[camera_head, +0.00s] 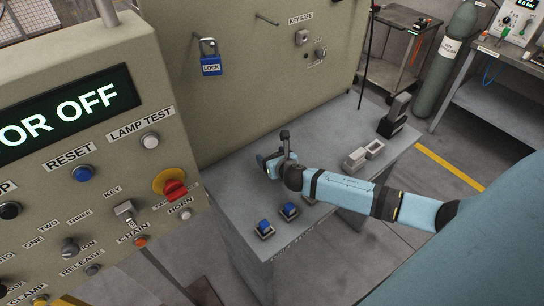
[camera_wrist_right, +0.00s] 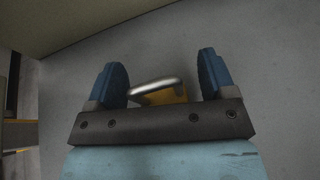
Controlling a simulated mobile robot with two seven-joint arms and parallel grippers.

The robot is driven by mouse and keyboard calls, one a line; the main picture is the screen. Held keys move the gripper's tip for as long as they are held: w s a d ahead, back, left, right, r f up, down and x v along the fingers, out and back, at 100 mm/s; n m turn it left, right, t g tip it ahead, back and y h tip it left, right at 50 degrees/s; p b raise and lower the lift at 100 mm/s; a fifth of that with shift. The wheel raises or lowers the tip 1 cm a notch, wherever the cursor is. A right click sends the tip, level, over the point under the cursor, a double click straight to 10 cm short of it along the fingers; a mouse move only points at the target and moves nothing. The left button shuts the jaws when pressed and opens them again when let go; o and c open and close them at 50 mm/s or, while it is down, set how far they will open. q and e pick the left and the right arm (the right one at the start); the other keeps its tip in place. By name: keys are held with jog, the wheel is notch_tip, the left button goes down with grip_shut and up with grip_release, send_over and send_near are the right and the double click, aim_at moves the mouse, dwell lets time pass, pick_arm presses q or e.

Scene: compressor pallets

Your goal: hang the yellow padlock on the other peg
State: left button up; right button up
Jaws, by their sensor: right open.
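The yellow padlock (camera_wrist_right: 172,97) shows in the right wrist view with its silver shackle, over the grey bench top. It is between the two blue fingers of my open right gripper (camera_wrist_right: 163,78), with gaps on both sides and partly hidden by the gripper's dark bar. In the head view my right gripper (camera_head: 267,162) is low over the bench top and the padlock cannot be made out. A blue padlock (camera_head: 211,66) marked LOCK hangs from one peg on the upright panel. The other peg (camera_head: 267,19), to its right, is bare. My left gripper is not in view.
The grey bench (camera_head: 232,195) carries two blue-topped blocks (camera_head: 264,228), a pale two-part holder (camera_head: 364,155) and a black device (camera_head: 394,120). The panel (camera_head: 240,100) rises behind it. A control console (camera_head: 100,150) stands at the left. The bench is clear left of my gripper.

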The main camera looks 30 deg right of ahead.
jog(key=shift+f, duration=0.1)
jog(key=v, duration=0.2)
jog(key=b+v, duration=0.1)
jog(key=v, duration=0.2)
jog(key=shift+s+d+f+b, duration=0.25)
jog(key=shift+s+d+b, duration=0.1)
jog(key=shift+s, duration=0.15)
jog(key=v, duration=0.8)
jog(key=shift+a+r, duration=0.15)
jog(key=shift+r, duration=0.1)
